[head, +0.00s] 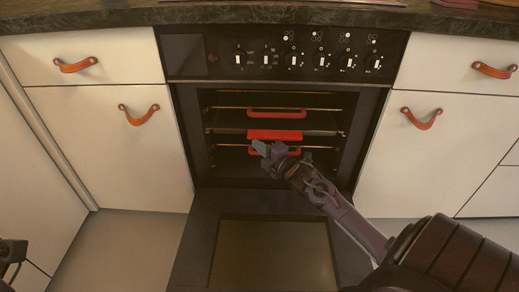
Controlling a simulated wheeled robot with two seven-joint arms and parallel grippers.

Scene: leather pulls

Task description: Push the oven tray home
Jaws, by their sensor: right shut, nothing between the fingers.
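The oven (187,125) stands open, its door (196,240) folded down flat towards me. Inside, a dark oven tray (322,131) sits on a middle level, with a bright red bar (275,135) at its front. A red handle (277,112) shows above it, and another red handle (294,152) shows below, partly hidden by my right gripper. My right gripper (259,148) is shut and empty, just in front of and below the red bar; I cannot tell whether it touches anything. A dark part of my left gripper (12,254) shows at the lower left edge, its fingers unclear.
White cabinets with leather pulls (138,115) flank the oven on both sides. The knob panel (281,56) and dark countertop (130,17) are above the opening. The lowered door lies beneath my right arm. Floor (125,240) is clear left of the door.

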